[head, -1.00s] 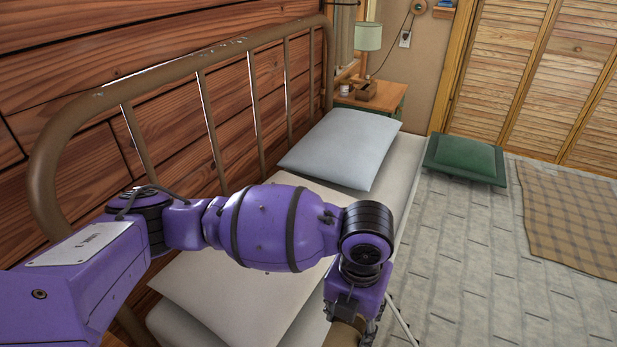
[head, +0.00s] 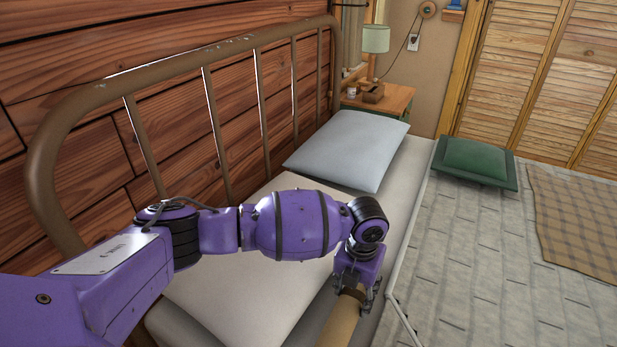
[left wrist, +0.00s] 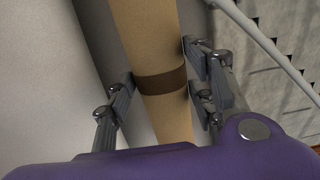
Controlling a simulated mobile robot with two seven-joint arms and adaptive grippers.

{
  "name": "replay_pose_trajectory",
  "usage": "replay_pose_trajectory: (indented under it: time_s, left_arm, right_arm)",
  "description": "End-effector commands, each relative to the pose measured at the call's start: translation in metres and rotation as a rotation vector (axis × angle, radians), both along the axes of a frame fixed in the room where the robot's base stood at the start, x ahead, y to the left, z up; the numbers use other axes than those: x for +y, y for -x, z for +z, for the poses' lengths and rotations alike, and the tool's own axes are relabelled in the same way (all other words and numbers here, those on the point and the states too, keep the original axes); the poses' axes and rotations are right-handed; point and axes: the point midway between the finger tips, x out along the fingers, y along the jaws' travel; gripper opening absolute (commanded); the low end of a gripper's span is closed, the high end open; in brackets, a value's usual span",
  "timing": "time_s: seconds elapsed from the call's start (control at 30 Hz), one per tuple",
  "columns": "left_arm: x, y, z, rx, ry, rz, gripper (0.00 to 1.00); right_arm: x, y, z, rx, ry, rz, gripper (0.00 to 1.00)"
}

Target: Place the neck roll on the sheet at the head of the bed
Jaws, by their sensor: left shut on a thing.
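The neck roll (head: 340,322) is a tan cylinder at the bottom of the head view, partly cut off by the frame edge. In the left wrist view it (left wrist: 146,35) has a dark brown band around it. My left gripper (head: 357,290) is shut on the roll, with fingers on both sides near the band. The roll is over the bed's near right side, beside the white pillow (head: 240,298). I cannot tell whether it touches the bed. The pale sheet (head: 408,180) shows along the bed's right side. My right gripper is not in view.
A blue-grey pillow (head: 347,150) lies at the far end by the brown metal bed frame (head: 190,60). A thin pale rail (head: 412,215) runs along the bed's right edge. A nightstand (head: 396,100) with a lamp (head: 375,42) stands beyond. A green cushion (head: 474,160) lies on the floor.

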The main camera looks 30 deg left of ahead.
Motion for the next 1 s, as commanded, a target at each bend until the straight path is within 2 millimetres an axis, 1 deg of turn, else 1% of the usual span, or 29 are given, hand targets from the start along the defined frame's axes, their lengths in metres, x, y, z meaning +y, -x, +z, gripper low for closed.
replay_pose_trajectory:
  time_s: [0.03, 0.1, 0.3, 0.43, 0.47, 0.6, 0.87, 1.0]
  left_arm:
    - [-0.0001, 0.0001, -0.0079, 0.001, -0.001, 0.000, 0.13]
    - [0.0001, -0.0004, -0.0123, -0.001, 0.000, 0.000, 0.13]
    - [0.0000, -0.0008, -0.0112, -0.003, 0.000, -0.001, 0.13]
    - [-0.0001, -0.0006, -0.0144, -0.002, 0.000, 0.000, 0.13]
    - [0.0001, -0.0003, -0.0152, -0.002, -0.001, 0.000, 0.51]
    - [0.0000, -0.0002, -0.0148, -0.002, -0.001, 0.000, 0.68]
    - [0.0000, -0.0003, -0.0145, -0.002, -0.001, 0.000, 0.68]
    - [0.0000, -0.0009, -0.0078, -0.003, 0.000, 0.000, 0.68]
  right_arm:
    - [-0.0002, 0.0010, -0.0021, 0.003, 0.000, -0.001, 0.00]
    - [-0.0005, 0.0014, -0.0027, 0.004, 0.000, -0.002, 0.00]
    - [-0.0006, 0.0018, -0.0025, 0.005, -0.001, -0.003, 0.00]
    - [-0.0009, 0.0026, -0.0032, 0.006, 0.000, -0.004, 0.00]
    - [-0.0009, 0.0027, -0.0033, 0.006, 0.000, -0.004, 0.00]
    - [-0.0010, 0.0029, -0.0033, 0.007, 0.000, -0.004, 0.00]
    - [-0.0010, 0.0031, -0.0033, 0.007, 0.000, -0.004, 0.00]
    - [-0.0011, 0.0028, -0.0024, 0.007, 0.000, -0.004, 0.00]
